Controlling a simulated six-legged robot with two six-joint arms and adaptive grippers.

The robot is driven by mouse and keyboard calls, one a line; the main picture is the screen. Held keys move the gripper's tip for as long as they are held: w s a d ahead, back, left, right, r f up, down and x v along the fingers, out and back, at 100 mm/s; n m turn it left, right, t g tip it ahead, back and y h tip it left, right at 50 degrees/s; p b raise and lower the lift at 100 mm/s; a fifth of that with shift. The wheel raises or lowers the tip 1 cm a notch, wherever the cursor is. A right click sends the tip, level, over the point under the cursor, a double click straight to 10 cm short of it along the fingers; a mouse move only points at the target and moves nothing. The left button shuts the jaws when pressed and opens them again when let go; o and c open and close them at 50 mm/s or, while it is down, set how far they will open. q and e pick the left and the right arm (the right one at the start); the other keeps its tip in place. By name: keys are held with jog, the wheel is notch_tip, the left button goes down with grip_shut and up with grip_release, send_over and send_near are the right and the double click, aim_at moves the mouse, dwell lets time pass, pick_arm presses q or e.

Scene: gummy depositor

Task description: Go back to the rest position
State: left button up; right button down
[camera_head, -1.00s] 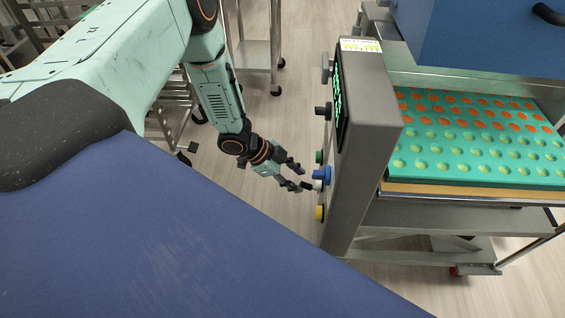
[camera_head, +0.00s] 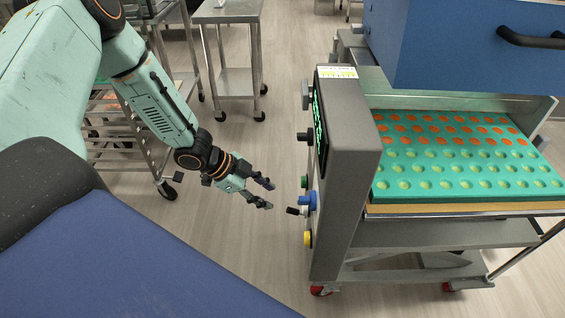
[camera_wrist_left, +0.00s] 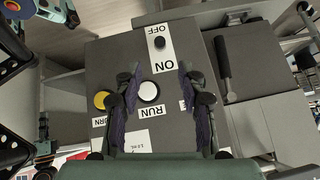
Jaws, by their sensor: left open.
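My left gripper (camera_head: 267,195) hangs open and empty in the head view, a short gap to the left of the grey control box (camera_head: 350,150). Its two fingers (camera_wrist_left: 158,108) show apart in the left wrist view, with the panel's labelled face beyond them. The panel carries a yellow button (camera_head: 307,239), a blue part (camera_head: 309,201) with a black-tipped stub, a green button (camera_head: 304,182) and black knobs. In the wrist view a white round button (camera_wrist_left: 148,92) by the word RUN and an ON/OFF switch (camera_wrist_left: 160,43) show.
A teal mold tray (camera_head: 470,193) with orange-filled and pale cavities sits on the machine's bed, under a blue housing (camera_head: 470,50). A steel cart (camera_head: 228,14) and a wire rack (camera_head: 120,150) stand behind my left arm. Open floor lies between arm and panel.

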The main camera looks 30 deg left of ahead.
pick_arm(q)
jog(key=s+d+f+n+y, duration=0.1)
jog(key=s+d+f+n, duration=0.1)
jog(key=s+d+n, duration=0.65)
jog(key=s+f+n+g+y+b, duration=0.1)
jog(key=s+f+n+g+y, duration=0.15)
jog(key=s, duration=0.65)
jog(key=s+f+n+g+y, duration=0.2)
jog(key=s+n+y, duration=0.1)
jog(key=s, duration=0.6)
notch_tip(320, 180, down, 12)
jog(key=b, duration=1.2)
jog(key=shift+s+a+f+b, duration=0.2)
jog(key=shift+a+b, duration=0.1)
jog(key=shift+a, duration=0.15)
jog(key=shift+r, duration=0.1)
